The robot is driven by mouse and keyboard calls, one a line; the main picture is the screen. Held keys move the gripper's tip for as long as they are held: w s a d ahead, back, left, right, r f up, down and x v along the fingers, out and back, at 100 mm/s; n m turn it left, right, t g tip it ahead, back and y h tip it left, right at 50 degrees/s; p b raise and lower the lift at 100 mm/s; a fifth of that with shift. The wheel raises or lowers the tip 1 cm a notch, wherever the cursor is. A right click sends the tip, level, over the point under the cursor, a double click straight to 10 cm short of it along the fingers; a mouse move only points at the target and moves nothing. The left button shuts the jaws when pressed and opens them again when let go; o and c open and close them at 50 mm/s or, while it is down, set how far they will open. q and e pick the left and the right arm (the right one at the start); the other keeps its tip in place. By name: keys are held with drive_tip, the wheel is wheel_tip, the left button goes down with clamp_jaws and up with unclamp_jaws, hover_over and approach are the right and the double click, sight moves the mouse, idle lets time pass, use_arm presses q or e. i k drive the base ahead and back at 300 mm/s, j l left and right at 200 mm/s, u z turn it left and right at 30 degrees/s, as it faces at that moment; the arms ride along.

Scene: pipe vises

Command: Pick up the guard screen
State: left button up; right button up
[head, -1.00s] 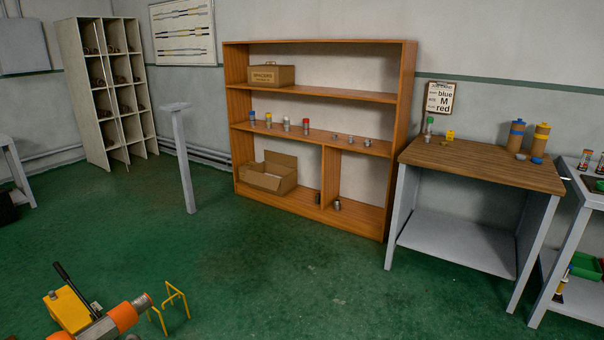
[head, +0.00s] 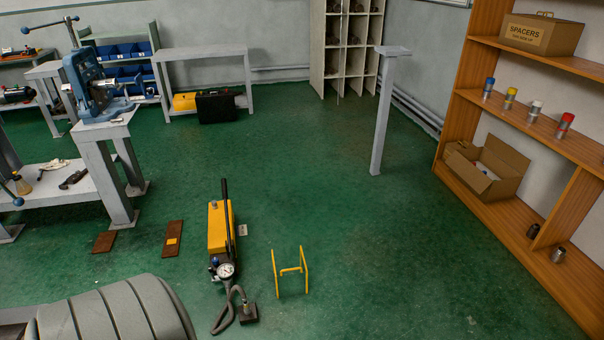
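I cannot pick out a guard screen with certainty. A thin yellow frame (head: 290,270) of two upright pieces joined by a crossbar stands on the green floor, low in the middle of the head view; no panel shows in it, and I cannot tell whether it belongs to the guard screen. Neither of my grippers is in view.
A yellow hand pump (head: 219,228) with a gauge and hose stands left of the frame. A blue vise (head: 95,85) is on a grey stand at the left. A grey post (head: 382,115) and a wooden shelf (head: 575,215) stand right. The central floor is open.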

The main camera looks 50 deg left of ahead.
sight(294, 283)
drive_tip(key=i+j+u, duration=0.1)
drive_tip(key=i+u, duration=0.6)
drive_tip(key=u, duration=0.2)
drive_tip(key=i+l+u, duration=0.15)
drive_tip(key=i+u, duration=0.15)
drive_tip(key=u, duration=0.15)
